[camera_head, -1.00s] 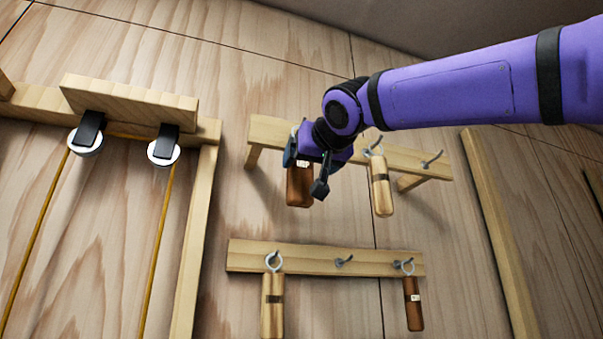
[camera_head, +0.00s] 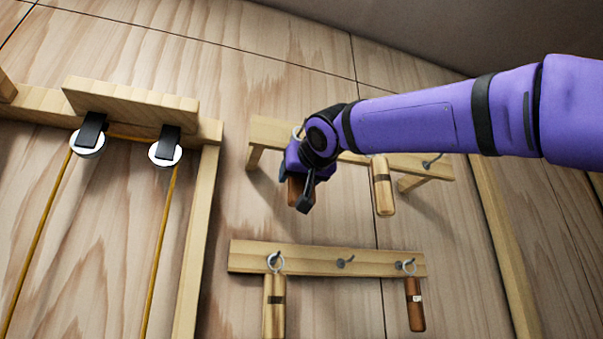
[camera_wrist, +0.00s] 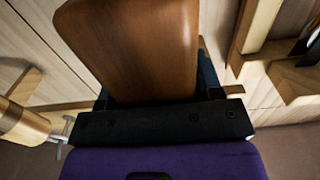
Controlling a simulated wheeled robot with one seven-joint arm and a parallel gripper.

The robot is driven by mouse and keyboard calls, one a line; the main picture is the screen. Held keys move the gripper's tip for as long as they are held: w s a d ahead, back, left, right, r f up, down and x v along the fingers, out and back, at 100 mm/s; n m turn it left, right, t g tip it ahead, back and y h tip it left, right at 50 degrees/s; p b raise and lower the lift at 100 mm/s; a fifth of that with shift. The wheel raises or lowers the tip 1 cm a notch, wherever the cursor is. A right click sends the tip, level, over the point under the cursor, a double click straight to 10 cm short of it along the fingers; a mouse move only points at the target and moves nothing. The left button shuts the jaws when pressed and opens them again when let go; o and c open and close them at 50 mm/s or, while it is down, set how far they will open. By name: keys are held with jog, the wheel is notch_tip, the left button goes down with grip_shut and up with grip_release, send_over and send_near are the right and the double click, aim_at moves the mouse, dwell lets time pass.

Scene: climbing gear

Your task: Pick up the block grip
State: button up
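The brown wooden block grip (camera_head: 295,190) hangs at the left end of the upper rail, mostly hidden behind my gripper (camera_head: 294,182). A pale ring shows just above it. In the wrist view the block (camera_wrist: 140,45) is large, right in front of my gripper (camera_wrist: 155,90), with a dark finger at each side of its lower part. The fingers straddle the block closely; I cannot tell whether they press on it.
The upper rail (camera_head: 405,163) also has a pale cylinder grip (camera_head: 383,188) and a bare hook (camera_head: 431,161). The lower rail (camera_head: 310,258) holds a pale grip (camera_head: 273,303) and a slim brown grip (camera_head: 415,303). A wooden frame with pulleys (camera_head: 87,141) stands left.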

jog(key=c, duration=0.5)
jog(key=shift+r, duration=0.2)
jog(key=shift+r, duration=0.3)
jog(key=shift+r, duration=0.25)
jog(key=shift+s+d, duration=0.15)
jog(key=shift+s, duration=0.25)
jog(key=shift+s+d, duration=0.1)
jog(key=shift+s, duration=0.25)
